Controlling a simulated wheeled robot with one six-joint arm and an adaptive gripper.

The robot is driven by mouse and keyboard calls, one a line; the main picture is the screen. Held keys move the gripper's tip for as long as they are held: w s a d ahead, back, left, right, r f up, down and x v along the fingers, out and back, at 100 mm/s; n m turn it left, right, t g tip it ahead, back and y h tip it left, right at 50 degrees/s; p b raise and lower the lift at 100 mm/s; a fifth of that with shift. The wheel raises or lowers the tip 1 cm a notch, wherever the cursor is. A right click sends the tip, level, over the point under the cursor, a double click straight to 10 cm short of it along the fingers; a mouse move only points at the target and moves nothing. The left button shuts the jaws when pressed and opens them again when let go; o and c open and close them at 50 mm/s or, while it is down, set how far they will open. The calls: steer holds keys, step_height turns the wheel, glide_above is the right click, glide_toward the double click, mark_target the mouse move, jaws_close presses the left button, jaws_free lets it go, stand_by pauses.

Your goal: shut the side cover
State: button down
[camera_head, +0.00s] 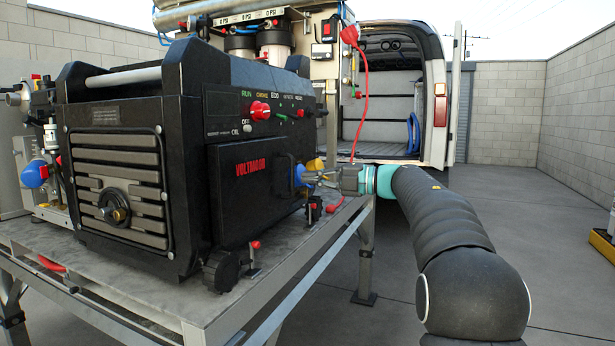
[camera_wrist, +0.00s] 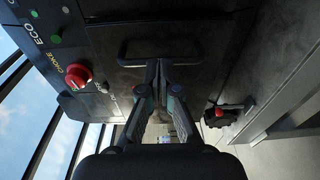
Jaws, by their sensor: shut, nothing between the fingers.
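The side cover (camera_head: 245,205) is the dark panel with red VOLTMOND lettering on the side of a black generator (camera_head: 120,180). It also shows in the wrist view (camera_wrist: 215,70), with a dark bar handle (camera_wrist: 160,48) on its face. I cannot tell whether a gap stands along its edge. My gripper (camera_head: 312,175) is at the cover's right part, beside the handle. In the wrist view my gripper (camera_wrist: 162,66) has its fingertips together and empty, over or touching the handle; contact is unclear. The fingers hide part of the handle and cover.
A red knob (camera_head: 260,110) sits on the control panel above the cover. A metal table (camera_head: 300,260) carries the generator, with a small red-topped fitting (camera_head: 254,256) near its edge. A red cable (camera_head: 366,100) hangs behind my gripper. Open floor lies to the right.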

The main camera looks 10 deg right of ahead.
steer(key=w+d+v, duration=0.1)
steer(key=v, duration=1.1)
steer(key=w+d+f+m+t+h, duration=0.2)
steer(key=w+d+m+t+h, duration=0.75)
steer(key=d+m+h, duration=0.35)
steer(key=s+d+f+m+g+h, duration=0.2)
steer(key=s+d+f+m+h, duration=0.25)
steer(key=m+h, duration=0.35)
steer(key=s+a+f+m+g, duration=0.3)
steer(key=s+f+m+g, duration=0.15)
steer(key=s+f, duration=0.3)
steer(key=s+a+f+m+g, duration=0.3)
steer(key=s+f+m+g, duration=0.15)
steer(key=s+f, duration=0.35)
steer(key=s+a+f+g+y, duration=0.1)
steer(key=s+a+f+y, duration=0.1)
steer(key=s+a, duration=0.9)
steer(key=s+a+f+g+y, duration=0.1)
steer(key=s+a+f+y, duration=0.2)
steer(key=s+a, duration=0.9)
steer(key=shift+s+a+f+y, duration=0.3)
steer(key=shift+s+f, duration=0.65)
steer(key=shift+s, duration=1.4)
